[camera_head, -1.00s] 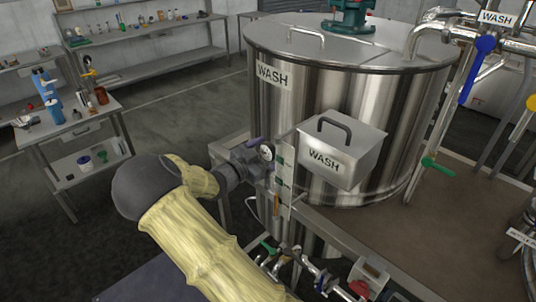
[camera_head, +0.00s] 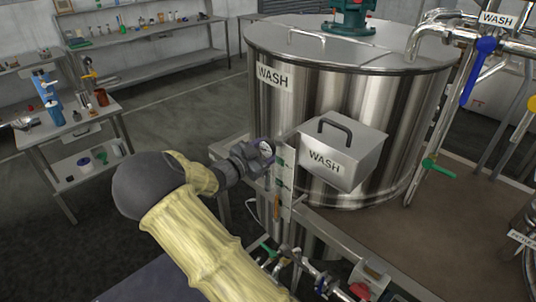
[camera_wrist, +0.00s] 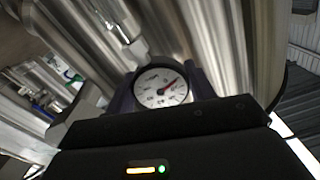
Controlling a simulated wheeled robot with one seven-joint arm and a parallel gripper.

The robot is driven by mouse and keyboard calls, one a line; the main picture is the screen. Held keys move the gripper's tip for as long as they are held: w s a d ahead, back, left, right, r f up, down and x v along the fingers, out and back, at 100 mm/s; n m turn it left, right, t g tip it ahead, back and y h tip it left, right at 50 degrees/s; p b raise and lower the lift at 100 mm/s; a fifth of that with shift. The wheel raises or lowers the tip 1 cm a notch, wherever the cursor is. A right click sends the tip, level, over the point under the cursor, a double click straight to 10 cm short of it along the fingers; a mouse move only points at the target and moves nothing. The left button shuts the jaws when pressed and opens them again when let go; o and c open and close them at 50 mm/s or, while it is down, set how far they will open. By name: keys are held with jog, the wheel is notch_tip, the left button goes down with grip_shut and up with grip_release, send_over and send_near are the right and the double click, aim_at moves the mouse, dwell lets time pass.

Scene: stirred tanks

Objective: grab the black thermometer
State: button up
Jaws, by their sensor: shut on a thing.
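The thermometer (camera_head: 267,149) has a round white dial with a dark rim. It is beside the upright light panel at the front left of the WASH tank. In the wrist view its dial (camera_wrist: 162,87) faces me, with a red needle pointing up and to the right. My gripper (camera_head: 261,150) is shut on the thermometer, with a purple-dark finger on each side of the dial in the wrist view (camera_wrist: 163,90). Its stem is hidden behind the dial and my gripper.
The WASH tank (camera_head: 350,110) stands just behind, with a WASH-labelled steel box (camera_head: 340,155) to the right. The upright panel (camera_head: 284,170) is close to my gripper. Pipes and valves (camera_head: 300,270) lie below. A side table (camera_head: 75,130) stands at the left, past open floor.

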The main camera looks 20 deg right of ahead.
notch_tip(320, 180, up, 16)
jog(key=shift+r+b, duration=0.2)
jog(key=shift+b, duration=0.6)
